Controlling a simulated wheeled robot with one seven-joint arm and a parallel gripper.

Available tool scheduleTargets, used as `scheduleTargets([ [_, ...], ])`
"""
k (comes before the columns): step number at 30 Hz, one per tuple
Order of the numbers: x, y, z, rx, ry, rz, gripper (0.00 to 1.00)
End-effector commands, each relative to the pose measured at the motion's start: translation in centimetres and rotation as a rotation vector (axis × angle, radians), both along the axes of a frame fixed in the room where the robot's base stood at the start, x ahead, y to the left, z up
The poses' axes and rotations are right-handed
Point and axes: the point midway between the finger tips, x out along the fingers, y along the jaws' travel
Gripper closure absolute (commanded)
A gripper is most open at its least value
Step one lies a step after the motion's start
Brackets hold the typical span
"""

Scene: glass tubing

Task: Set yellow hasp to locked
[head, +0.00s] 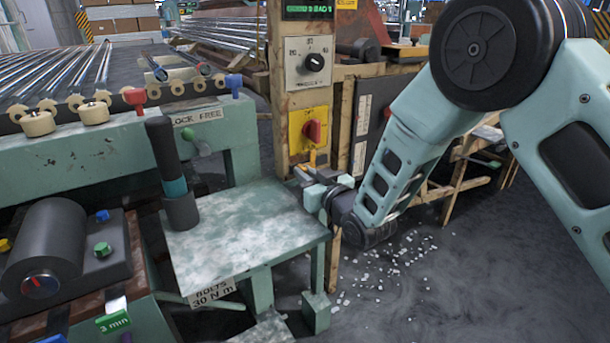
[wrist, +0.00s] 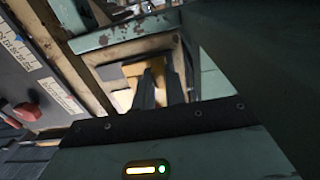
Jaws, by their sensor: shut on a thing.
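The yellow hasp (head: 313,157) shows as a small yellow-orange piece low on the worn cream post, below a yellow plate with a red knob. My gripper (head: 303,175) is at the foot of that post, against the hasp. In the wrist view, my two dark fingers (wrist: 160,88) are close together and shut on the hasp, whose yellow surface (wrist: 132,69) shows beside them. The fingers hide much of the hasp, so I cannot tell its exact angle or whether it is locked.
The yellow plate with its red knob (head: 314,131) is just above my gripper. A black selector dial (head: 314,62) sits higher on the post. A green metal table (head: 240,235) stands close at the left. Open floor with scattered white bits (head: 400,270) lies at the right.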

Motion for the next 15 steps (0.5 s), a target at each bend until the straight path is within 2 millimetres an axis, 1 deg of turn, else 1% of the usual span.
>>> scheduleTargets([
  [1, 0.5, -0.7, -0.1, 0.0, -0.001, -0.005, 1.0],
  [3, 1.1, -1.6, -0.1, 0.0, -0.001, -0.006, 1.0],
  [5, 1.4, -2.1, 0.0, 0.0, -0.002, -0.005, 1.0],
  [12, 1.5, -2.2, 0.1, -0.001, -0.002, -0.006, 1.0],
  [13, 1.5, -2.3, 0.1, -0.001, -0.002, -0.007, 0.82],
  [15, 1.5, -2.2, 0.1, -0.001, -0.002, -0.007, 0.65],
])
